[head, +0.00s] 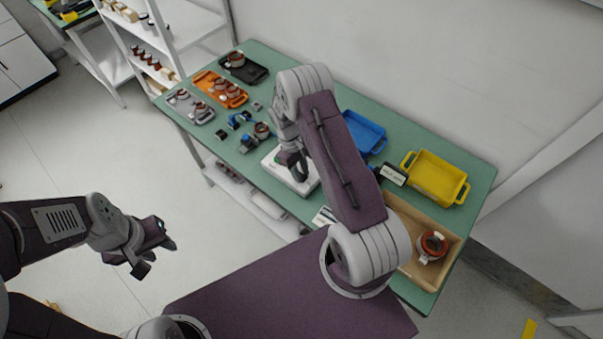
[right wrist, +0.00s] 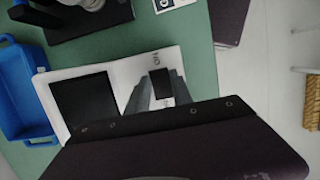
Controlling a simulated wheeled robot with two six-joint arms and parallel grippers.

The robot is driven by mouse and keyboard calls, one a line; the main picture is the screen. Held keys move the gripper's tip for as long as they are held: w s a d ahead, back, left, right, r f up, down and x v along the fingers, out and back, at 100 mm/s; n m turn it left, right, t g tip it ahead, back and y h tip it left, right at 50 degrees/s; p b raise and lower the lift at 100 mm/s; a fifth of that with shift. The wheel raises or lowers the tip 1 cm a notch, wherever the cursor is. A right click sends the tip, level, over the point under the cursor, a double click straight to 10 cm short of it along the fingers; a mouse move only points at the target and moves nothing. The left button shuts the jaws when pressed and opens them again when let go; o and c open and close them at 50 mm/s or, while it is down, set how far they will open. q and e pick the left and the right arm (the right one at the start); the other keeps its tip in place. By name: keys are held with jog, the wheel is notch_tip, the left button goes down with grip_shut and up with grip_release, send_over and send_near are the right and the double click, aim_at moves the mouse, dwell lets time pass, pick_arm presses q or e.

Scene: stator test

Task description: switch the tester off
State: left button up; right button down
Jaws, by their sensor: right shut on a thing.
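The tester is a white box (head: 306,186) lying on the green bench in the head view. In the right wrist view the white tester (right wrist: 135,68) shows a dark screen (right wrist: 86,101) and small lettering beside a dark switch piece (right wrist: 161,84). My right gripper (head: 299,173) is down at the tester. In the right wrist view its grey fingers (right wrist: 148,92) are at the dark piece and shut on it. The fingers hide part of the tester, and I cannot read the switch position. My left gripper (head: 160,257) is apart from the bench, over the floor, its jaws apparently open and empty.
A blue bin (head: 362,133) and a yellow bin (head: 436,178) stand at the back. A wooden tray (head: 447,245) with a copper-and-white part is at the right. Grey, orange and black trays (head: 243,68) with parts are at the far left. Small blue-and-black fixtures (head: 248,142) stand left of the tester.

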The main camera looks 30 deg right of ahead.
jog(key=c, duration=1.1)
grip_release()
jog(key=b+v, duration=0.2)
jog(key=v, duration=0.7)
jog(key=shift+r, duration=0.1)
